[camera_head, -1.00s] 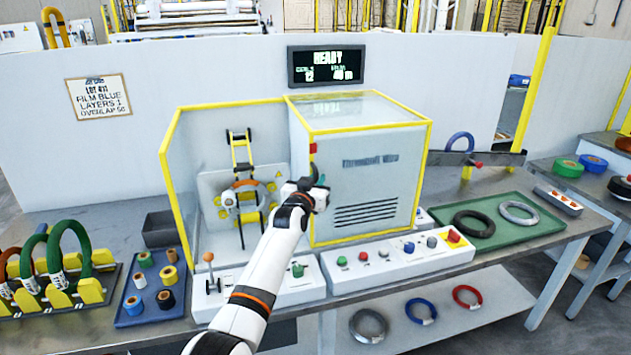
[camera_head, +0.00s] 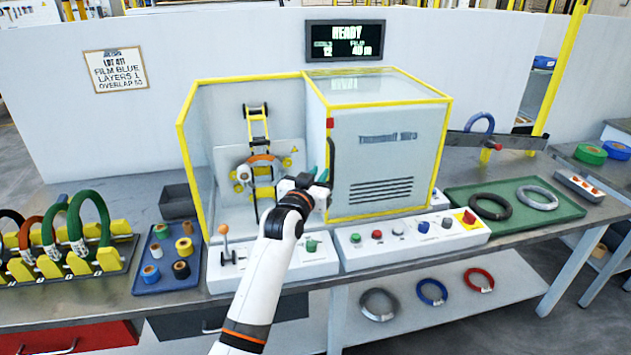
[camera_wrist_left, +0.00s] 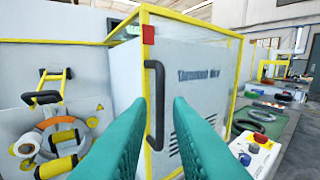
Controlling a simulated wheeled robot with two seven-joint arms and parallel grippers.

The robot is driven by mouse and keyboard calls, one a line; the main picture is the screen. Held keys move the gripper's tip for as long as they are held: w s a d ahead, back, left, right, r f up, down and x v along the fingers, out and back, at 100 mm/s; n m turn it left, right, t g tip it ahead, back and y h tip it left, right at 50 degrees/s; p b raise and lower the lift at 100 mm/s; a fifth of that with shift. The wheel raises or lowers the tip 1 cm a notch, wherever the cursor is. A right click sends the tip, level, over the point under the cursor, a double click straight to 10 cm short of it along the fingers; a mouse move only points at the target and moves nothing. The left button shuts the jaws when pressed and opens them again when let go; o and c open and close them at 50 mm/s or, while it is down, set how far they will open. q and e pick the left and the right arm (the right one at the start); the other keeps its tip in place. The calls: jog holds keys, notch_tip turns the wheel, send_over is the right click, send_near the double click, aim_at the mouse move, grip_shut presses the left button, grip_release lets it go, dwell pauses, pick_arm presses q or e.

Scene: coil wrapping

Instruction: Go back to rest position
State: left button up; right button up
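My left gripper (camera_head: 319,177) is in front of the wrapping machine, close to the black handle (camera_head: 331,165) of its white door panel (camera_head: 385,155). In the left wrist view, the teal fingers (camera_wrist_left: 160,105) are apart and hold nothing. The handle (camera_wrist_left: 154,105) shows beyond the gap between them, apart from them as far as I can see. The panel covers the right part of the machine. The left part is open and shows a ring with an orange band (camera_head: 262,165) and yellow rollers. My right gripper is not in view.
A control panel (camera_head: 410,236) with buttons and a lever box (camera_head: 235,262) stand along the front. Coils on a rack (camera_head: 70,265) and a blue tray of rolls (camera_head: 150,285) are left. A green tray (camera_head: 560,215) with two coils is right. A display (camera_head: 345,40) reads READY.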

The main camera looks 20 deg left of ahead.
pick_arm(q)
jog(key=shift+s, duration=0.8)
jog(key=shift+f, duration=0.1)
jog(key=s+d+f+g, duration=0.1)
jog(key=s+f+g, duration=0.1)
jog(key=f, duration=0.9)
jog(key=s+f+g, duration=0.2)
jog(key=f, duration=0.9)
jog(key=s+f+g, duration=0.2)
jog(key=s+f, duration=0.4)
jog(key=f, duration=0.4)
jog(key=s+f+g, duration=0.2)
jog(key=s+f, duration=0.5)
jog(key=f, duration=0.4)
jog(key=s+f+g, duration=0.3)
jog(key=s+f, duration=0.4)
jog(key=s, duration=0.8)
jog(key=s+a+f+m+g, duration=0.1)
jog(key=s+f+g, duration=0.2)
jog(key=s+f, duration=0.5)
jog(key=s+a+f+m+g, duration=0.1)
jog(key=s+f+g, duration=0.2)
jog(key=s, duration=1.9)
notch_tip(320, 180, down, 4)
jog(key=shift+f+y, duration=0.15)
jog(key=shift+y, duration=0.15)
